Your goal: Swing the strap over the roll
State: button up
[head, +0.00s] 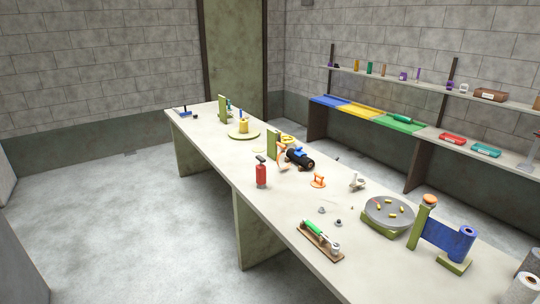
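A blue strap-like band (440,234) runs from an olive upright post (423,222) with an orange knob on top to an upright blue roll (465,246) on an olive block, at the right part of the long table. A dark roll-like cylinder (303,162) lies mid-table, with a small blue piece (297,152) at its upper left end. The picture does not make clear which of these is the task's strap and roll, and details are too small to tell. My gripper is not in view.
The long table (290,215) has a red extinguisher-like object (261,174), a round grey plate (388,211), a wooden board with a green tool (320,240) and grey rolls (524,288) at the near right. Shelves (430,85) line the back wall. The floor at left is clear.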

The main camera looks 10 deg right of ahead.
aim_at(282, 147)
jog(key=i+j, duration=0.15)
jog(key=i, duration=0.35)
jog(key=i+j+u, duration=0.3)
jog(key=i, duration=1.2)
jog(key=i+u, duration=0.3)
jog(key=i, duration=1.25)
